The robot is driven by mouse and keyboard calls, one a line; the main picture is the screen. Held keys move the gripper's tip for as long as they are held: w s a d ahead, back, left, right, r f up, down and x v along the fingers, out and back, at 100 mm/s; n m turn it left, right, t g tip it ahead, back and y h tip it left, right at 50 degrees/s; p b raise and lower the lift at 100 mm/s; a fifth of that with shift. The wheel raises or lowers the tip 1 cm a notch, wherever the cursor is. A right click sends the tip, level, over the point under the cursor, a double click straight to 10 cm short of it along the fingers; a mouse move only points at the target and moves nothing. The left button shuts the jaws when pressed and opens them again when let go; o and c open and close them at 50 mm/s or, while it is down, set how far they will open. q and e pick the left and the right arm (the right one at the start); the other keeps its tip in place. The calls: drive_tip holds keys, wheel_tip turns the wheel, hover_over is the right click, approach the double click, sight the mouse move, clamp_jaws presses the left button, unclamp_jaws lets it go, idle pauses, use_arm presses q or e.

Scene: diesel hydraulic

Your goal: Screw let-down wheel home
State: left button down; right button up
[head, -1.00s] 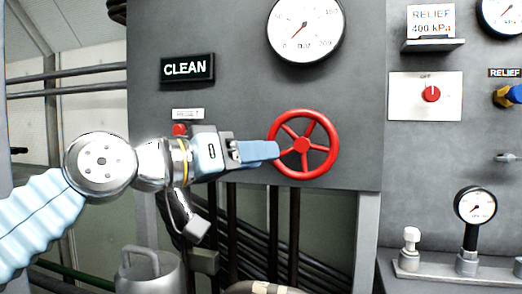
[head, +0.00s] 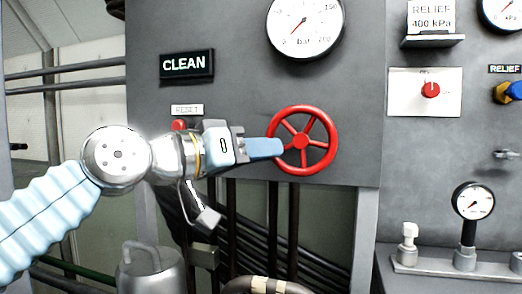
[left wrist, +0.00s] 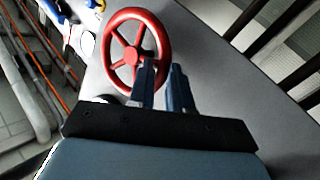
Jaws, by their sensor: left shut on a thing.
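The red let-down wheel (head: 303,140) is mounted on the grey panel below the pressure gauge in the head view. Its rim, hub and several spokes show, and it also fills the upper middle of the left wrist view (left wrist: 133,55). My left gripper (head: 277,148) reaches in from the left and is shut on the left side of the wheel's rim. In the left wrist view its two dark fingers (left wrist: 163,75) stand at the rim's lower right, with a narrow gap between them. The fingertips partly hide the rim. My right gripper is not in view.
A red reset button (head: 179,125) sits just behind my left wrist. A relief switch (head: 430,90) and a small gauge (head: 473,201) are on the right. Dark pipes run below the panel.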

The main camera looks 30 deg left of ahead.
sight(269, 130)
use_arm(q)
drive_tip(key=shift+r+m+g+y+p, duration=0.65)
drive_tip(key=shift+r+m+g+y, duration=0.65)
drive_tip(key=shift+r+m+g, duration=0.75)
drive_tip(key=shift+f+m+t, duration=0.15)
drive_tip(key=shift+m+t, duration=0.1)
drive_tip(key=shift+t, duration=0.2)
drive_tip(key=c, duration=1.1)
unclamp_jaws()
drive_tip(key=shift+w, duration=0.1)
drive_tip(key=shift+f, duration=0.1)
drive_tip(key=v, duration=1.4)
drive_tip(key=shift+w+d, duration=0.1)
